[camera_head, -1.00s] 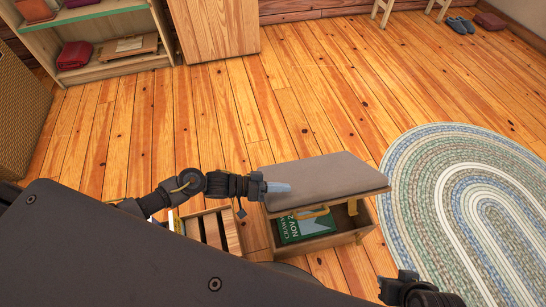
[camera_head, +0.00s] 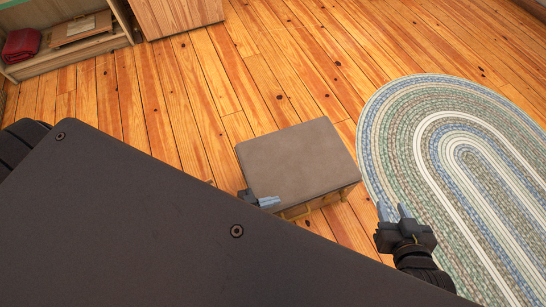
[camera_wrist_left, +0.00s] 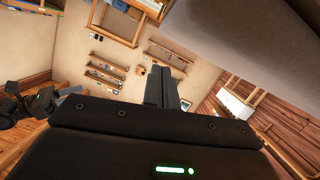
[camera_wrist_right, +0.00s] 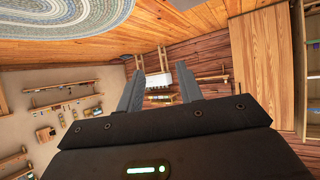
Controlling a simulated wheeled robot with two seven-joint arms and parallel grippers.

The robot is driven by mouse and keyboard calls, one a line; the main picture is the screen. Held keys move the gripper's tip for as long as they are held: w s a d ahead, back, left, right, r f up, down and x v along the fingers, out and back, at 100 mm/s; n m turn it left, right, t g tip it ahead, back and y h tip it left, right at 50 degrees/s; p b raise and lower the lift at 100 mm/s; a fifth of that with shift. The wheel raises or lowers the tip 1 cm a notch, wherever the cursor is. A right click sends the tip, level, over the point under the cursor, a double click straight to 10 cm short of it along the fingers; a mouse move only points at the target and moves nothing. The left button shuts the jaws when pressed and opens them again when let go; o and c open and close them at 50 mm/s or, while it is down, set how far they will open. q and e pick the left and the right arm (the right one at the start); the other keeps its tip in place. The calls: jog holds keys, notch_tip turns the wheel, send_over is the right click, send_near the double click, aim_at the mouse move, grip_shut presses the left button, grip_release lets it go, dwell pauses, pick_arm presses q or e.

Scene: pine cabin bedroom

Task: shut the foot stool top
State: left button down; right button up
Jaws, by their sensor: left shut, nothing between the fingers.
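The foot stool has a grey padded top (camera_head: 297,158), which lies flat or nearly flat over the wooden box (camera_head: 330,200) in the head view. Whether a thin gap remains under it I cannot tell. A gold-coloured handle shows at its front edge. My left gripper (camera_head: 270,201) is shut and empty at the near left corner of the top, seeming to touch or nearly touch it. The left wrist view shows its closed fingers (camera_wrist_left: 160,88) beside a large grey surface. My right gripper (camera_head: 396,212) is open and empty, right of the stool above the rug.
An oval braided rug (camera_head: 440,130) lies right of the stool. A low shelf (camera_head: 75,50) with a red item (camera_head: 24,44) and a wooden cabinet (camera_head: 178,14) stand at the back left. Bare plank floor lies behind the stool.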

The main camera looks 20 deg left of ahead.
pick_arm(q)
jog(key=shift+f, duration=0.2)
pick_arm(e)
jog(key=shift+w+a+r+t, duration=0.15)
jog(key=shift+r+t, duration=0.15)
